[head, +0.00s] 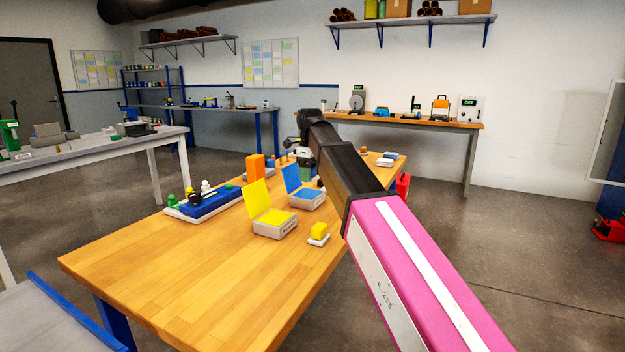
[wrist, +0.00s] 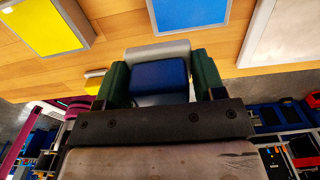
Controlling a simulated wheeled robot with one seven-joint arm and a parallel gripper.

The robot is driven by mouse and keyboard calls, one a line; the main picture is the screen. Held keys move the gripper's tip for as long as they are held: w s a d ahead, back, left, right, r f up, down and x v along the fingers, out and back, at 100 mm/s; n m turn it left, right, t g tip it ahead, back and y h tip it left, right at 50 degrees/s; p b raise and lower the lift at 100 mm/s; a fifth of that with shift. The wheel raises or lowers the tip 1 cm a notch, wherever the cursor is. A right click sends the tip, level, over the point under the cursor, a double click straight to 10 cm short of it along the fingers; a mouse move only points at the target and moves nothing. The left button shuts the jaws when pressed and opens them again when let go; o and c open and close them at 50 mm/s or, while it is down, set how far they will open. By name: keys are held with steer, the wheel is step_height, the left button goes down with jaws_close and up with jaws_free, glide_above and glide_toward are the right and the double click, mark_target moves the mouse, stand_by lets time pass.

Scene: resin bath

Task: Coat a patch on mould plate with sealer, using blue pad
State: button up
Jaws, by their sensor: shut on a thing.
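My gripper (wrist: 162,78) is shut on the blue pad (wrist: 160,76), which sits between two green fingers with a light grey part behind it. In the head view my gripper (head: 304,158) is over the far part of the wooden table, small and partly hidden by my arm. A box with a blue lid (head: 292,178) and one with a yellow lid (head: 258,198) stand open on the table; their labels are unreadable. Blue (wrist: 190,12) and yellow (wrist: 42,25) faces show in the wrist view. A pale, metal-edged plate (wrist: 290,38) lies right there, perhaps the mould plate; I see no clear patch.
A yellow pad on a small white base (head: 318,236) stands near the front boxes. The table's near part (head: 190,265) is clear.

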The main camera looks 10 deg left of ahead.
glide_above(308, 193)
steer(key=shift+f, duration=0.1)
steer(key=shift+s+f, duration=0.1)
steer(key=shift+f, duration=2.9)
steer(key=shift+f, duration=0.55)
steer(key=shift+r, duration=0.1)
steer(key=shift+r, duration=3.45)
